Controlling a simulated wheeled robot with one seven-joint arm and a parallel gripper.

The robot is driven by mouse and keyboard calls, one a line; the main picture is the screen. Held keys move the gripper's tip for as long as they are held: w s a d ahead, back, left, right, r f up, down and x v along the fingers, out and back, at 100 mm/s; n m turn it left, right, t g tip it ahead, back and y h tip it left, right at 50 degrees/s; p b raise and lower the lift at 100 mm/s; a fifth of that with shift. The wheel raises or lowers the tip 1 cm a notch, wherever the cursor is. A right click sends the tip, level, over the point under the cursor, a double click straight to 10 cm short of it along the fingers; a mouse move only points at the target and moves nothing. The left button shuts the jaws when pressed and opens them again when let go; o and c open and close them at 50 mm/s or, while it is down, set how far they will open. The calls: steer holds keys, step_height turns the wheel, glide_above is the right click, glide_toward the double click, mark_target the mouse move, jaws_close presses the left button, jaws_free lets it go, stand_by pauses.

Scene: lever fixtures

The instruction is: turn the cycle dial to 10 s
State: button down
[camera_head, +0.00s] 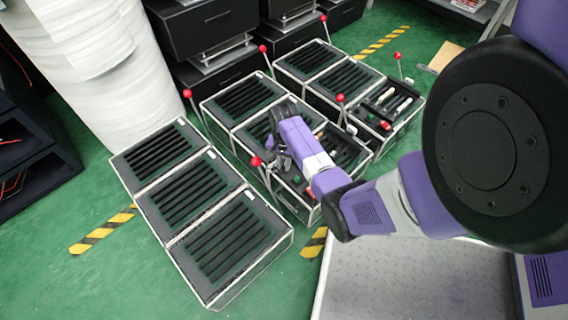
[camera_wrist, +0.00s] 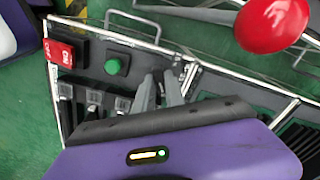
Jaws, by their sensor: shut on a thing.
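My gripper (camera_wrist: 162,80) reaches down onto the black control panel (camera_wrist: 90,50) in the wrist view. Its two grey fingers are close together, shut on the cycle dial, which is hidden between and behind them. No dial marks can be read. In the head view my gripper (camera_head: 281,160) is over the middle fixture's panel, and the dial cannot be made out there.
On the panel in the wrist view are a green button (camera_wrist: 113,66), a red switch (camera_wrist: 59,53) and small levers (camera_wrist: 94,100) close by. A red-ball lever (camera_wrist: 272,25) stands near. Slatted fixtures (camera_head: 190,190) fill the floor at left.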

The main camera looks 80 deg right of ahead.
steer(key=shift+p, duration=0.3)
steer(key=shift+r+n+p, duration=0.2)
steer(key=shift+n+p, duration=0.75)
steer(key=shift+n, duration=0.05)
steer(key=n+p, duration=0.2)
steer(key=shift+n, duration=0.3)
steer(key=n+p, duration=0.2)
steer(key=n, duration=0.1)
steer(key=shift+f+n, duration=0.1)
steer(key=shift+n, duration=0.2)
steer(key=shift+w+f+n+p, duration=0.1)
steer(key=shift+n+p, duration=0.4)
steer(key=shift+n, duration=1.4)
steer(key=c, duration=1.4)
jaws_free()
